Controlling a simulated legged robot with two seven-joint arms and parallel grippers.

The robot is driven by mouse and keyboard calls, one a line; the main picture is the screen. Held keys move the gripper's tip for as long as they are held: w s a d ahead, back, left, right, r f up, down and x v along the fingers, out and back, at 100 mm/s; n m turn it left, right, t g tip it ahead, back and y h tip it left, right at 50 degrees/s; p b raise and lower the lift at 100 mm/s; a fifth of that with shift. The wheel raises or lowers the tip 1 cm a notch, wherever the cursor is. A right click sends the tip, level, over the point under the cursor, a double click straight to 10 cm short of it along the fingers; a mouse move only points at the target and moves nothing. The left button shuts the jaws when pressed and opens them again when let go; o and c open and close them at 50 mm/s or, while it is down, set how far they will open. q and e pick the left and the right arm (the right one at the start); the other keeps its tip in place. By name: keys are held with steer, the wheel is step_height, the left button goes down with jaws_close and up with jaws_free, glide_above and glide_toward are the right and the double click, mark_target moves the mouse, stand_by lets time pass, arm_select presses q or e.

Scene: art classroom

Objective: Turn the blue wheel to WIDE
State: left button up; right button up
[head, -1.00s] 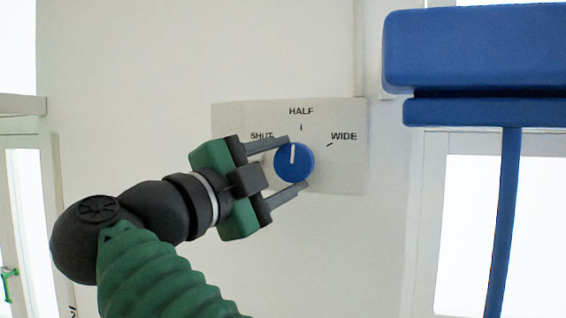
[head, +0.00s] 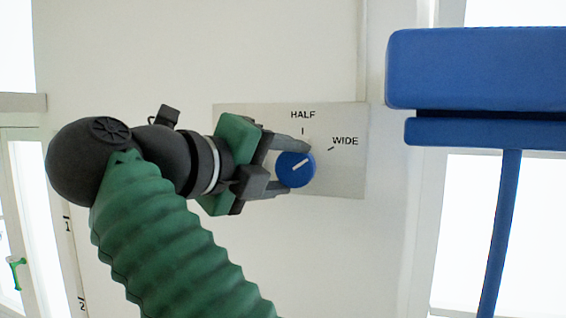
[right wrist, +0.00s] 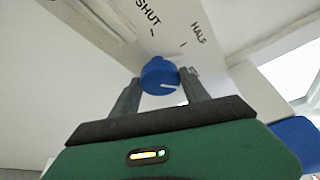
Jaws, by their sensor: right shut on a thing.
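The blue wheel (head: 289,178) is on a pale panel (head: 345,180) on the wall. Its white line points up and right, along or close to the direction of the WIDE tick (head: 331,149). HALF (head: 303,115) is printed above the wheel; the SHUT label is hidden behind my right gripper in the head view but shows in the right wrist view. My right gripper (head: 294,167) reaches in from the left and is shut on the wheel, one finger on each side. The wheel (right wrist: 159,74) also shows between the fingers in the right wrist view. My left gripper is out of view.
A big blue piece (head: 480,70) with a blue post (head: 502,220) stands to the right of the panel. Bright windows show at both sides. The wall below the panel is clear.

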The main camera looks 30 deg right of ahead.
steer(key=shift+f+m+y, duration=0.2)
steer(key=shift+m+y, duration=0.1)
steer(key=shift+m, duration=0.1)
stand_by(0.3)
steer(key=o, duration=1.3)
steer(key=shift+o, duration=0.3)
steer(key=shift+w, duration=0.15)
steer(key=shift+r, duration=0.1)
steer(key=shift+d+r, duration=0.1)
